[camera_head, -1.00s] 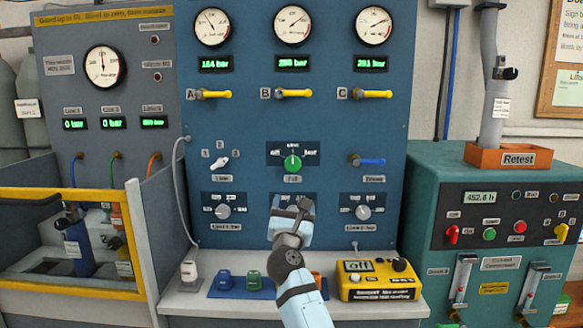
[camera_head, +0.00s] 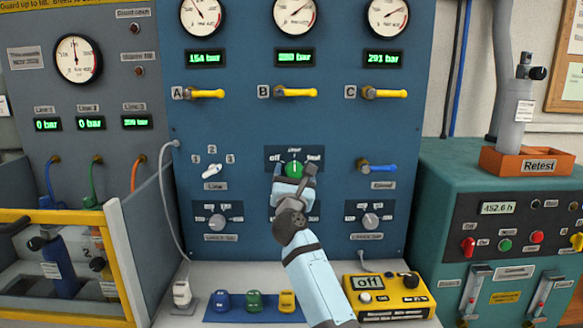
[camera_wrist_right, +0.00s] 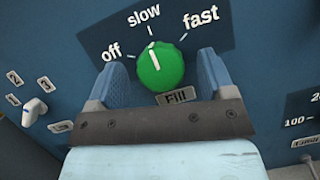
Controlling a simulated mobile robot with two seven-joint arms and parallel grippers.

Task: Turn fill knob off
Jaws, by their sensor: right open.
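The green fill knob (camera_head: 293,170) is on the blue panel, under the labels off, slow and fast. In the right wrist view the knob (camera_wrist_right: 166,66) has its white mark pointing up, toward slow. My right gripper (camera_head: 294,178) is just in front of the knob and covers its lower part in the head view. In the right wrist view the open jaws (camera_wrist_right: 165,78) stand on either side of the knob, with gaps visible; I cannot tell if either finger touches it. My left gripper is not in view.
Yellow valve handles A, B and C (camera_head: 294,92) sit above the knob. A white line selector (camera_head: 211,170) is to its left and a blue handle (camera_head: 378,167) to its right. A yellow meter (camera_head: 388,297) stands on the shelf below.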

